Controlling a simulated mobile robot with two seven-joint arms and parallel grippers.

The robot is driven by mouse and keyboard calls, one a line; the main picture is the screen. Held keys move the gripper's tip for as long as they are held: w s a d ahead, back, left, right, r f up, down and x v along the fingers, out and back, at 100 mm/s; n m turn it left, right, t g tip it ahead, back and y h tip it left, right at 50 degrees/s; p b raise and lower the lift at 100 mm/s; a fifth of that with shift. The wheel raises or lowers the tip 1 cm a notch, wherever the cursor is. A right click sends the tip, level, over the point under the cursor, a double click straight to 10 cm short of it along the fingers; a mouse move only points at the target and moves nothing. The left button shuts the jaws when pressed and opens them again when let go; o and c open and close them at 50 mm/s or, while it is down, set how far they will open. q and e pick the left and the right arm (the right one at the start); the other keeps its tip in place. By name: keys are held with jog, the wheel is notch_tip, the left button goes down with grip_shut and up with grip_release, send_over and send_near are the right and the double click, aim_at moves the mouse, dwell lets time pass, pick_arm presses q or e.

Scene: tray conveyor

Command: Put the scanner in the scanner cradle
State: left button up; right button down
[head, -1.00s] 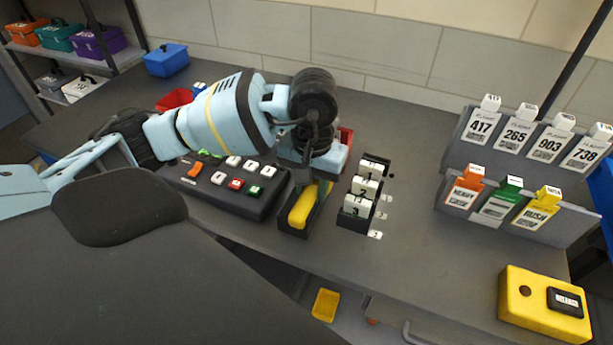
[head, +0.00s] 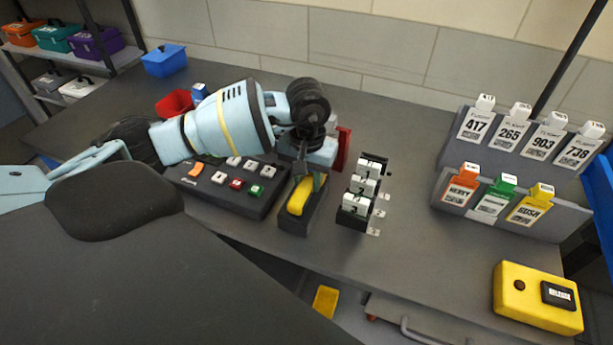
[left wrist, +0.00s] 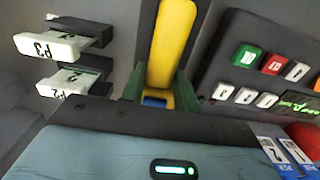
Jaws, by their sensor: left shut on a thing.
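The yellow scanner (head: 300,196) sits in or just over a dark narrow holder, the scanner cradle (head: 293,221), on the table between the button panel and the slotted rack. My left gripper (head: 313,182) is above its far end with its fingers around it, shut on it. The left wrist view shows the yellow scanner (left wrist: 172,45) running away between the green fingers of my left gripper (left wrist: 158,92). Whether the scanner is fully seated is hard to tell. My right gripper is not in view.
A button panel (head: 226,187) stands close on the left, and a small rack with white numbered tabs (head: 359,196) close on the right. A tag stand (head: 512,209) and yellow release box (head: 537,297) are farther right. Red and blue bins (head: 166,60) stand at the back left.

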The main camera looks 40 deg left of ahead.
aim_at(308, 181)
pick_arm(q)
jog(key=shift+f, duration=0.15)
jog(key=o, duration=1.1)
notch_tip(308, 181, up, 12)
jog(key=shift+r, duration=0.15)
